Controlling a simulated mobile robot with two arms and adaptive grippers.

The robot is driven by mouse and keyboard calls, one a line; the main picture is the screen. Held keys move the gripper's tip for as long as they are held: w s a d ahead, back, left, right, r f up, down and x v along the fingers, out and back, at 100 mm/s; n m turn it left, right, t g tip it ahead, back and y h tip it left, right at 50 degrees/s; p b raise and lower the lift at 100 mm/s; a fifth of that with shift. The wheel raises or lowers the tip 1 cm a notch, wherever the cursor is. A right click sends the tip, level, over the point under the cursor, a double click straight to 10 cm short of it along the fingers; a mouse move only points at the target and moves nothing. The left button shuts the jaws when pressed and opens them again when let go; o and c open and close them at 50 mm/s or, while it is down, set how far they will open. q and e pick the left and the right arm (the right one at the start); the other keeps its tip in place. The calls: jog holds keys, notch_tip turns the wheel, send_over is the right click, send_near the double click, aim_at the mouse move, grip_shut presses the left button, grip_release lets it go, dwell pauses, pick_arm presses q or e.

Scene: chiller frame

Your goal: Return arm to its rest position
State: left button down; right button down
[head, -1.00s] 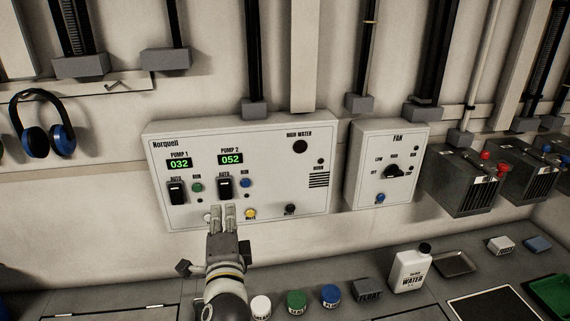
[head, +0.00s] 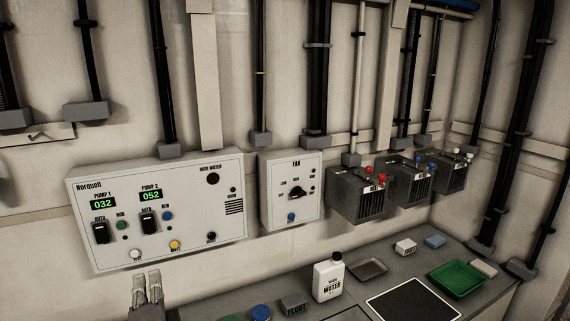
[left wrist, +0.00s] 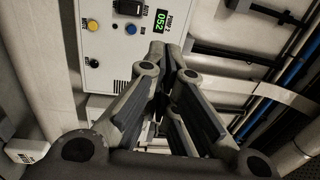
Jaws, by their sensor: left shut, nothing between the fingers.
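My left gripper (head: 146,290) shows at the lower left of the head view, below the pump control panel (head: 120,240). Its fingers are together and hold nothing. They point up toward the panel's lower edge and look apart from it. In the left wrist view the closed fingers (left wrist: 165,60) reach up the middle of the picture, with part of the panel (left wrist: 112,65) behind them. The panel shows 032 for pump 1 and 052 for pump 2. My right gripper is in neither view.
A fan box (head: 290,215) hangs right of the panel, then several dark battery-like boxes (head: 357,205). The bench below holds a white water bottle (head: 328,280), a grey float block (head: 293,304), a grey tray (head: 368,269), a green tray (head: 458,280) and a black mat (head: 415,302).

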pick_arm(q)
jog(key=s+a+f+n+g+h, duration=0.1)
jog(key=s+f+n+g+h, duration=0.2)
jog(key=f, duration=0.7)
jog(key=s+d+f+n+g+h, duration=0.3)
jog(key=s+d+f+n+g, duration=0.15)
jog(key=s+f, duration=0.6)
jog(key=s+d+f+n+g+h, duration=0.3)
jog(key=s+f+g, duration=0.4)
jog(key=s, duration=0.7)
notch_tip(320, 180, down, 28)
jog(key=s+f+b, duration=0.1)
jog(key=s, duration=0.1)
jog(key=s+a+f, duration=0.1)
jog(key=s+f, duration=0.6)
jog(key=s, duration=0.1)
jog(key=s+a+f+g, duration=0.1)
jog(key=s+a+f, duration=0.1)
jog(key=s+f, duration=0.5)
jog(key=shift+s+a+f+y+b, duration=0.25)
jog(key=shift+s+y+b, duration=0.1)
jog(key=shift+s, duration=0.15)
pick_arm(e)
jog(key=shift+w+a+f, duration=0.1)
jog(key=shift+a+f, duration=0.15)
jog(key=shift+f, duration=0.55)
pick_arm(q)
jog(key=shift+g, duration=0.25)
